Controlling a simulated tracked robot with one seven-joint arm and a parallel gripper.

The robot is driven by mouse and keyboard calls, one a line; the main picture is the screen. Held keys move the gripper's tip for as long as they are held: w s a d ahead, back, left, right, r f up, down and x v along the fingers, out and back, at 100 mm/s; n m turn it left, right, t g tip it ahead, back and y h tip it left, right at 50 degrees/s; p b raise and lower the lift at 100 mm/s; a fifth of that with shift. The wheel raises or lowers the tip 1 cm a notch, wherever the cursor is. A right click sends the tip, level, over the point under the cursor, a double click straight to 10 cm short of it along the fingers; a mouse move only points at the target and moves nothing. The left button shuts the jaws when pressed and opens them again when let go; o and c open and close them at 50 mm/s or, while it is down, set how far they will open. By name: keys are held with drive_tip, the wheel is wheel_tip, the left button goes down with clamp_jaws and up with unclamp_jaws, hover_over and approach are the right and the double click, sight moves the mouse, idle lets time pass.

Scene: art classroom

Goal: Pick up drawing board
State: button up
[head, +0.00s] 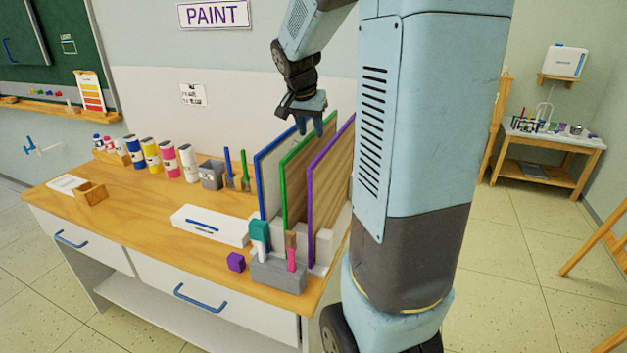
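Several drawing boards stand upright side by side in a grey and white rack (279,274) at the table's right end. One has a blue edge and grey face (271,180), one a green edge and wooden face (297,190), and one a purple edge and wooden face (328,185). My gripper (311,126) points down at the top edges of the boards, around the green-edged one. Its blue fingers look apart, with a gap between them. I cannot tell whether they touch or straddle a board. My arm hides the right side of the rack.
A side table (545,150) and an easel (603,235) stand to the right, with open floor between.

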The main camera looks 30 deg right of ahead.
sight(314, 143)
drive_tip(key=shift+x, duration=3.25)
drive_tip(key=shift+w+d, duration=0.1)
drive_tip(key=shift+d, duration=0.05)
drive_tip(key=shift+r, duration=0.1)
clamp_jaws()
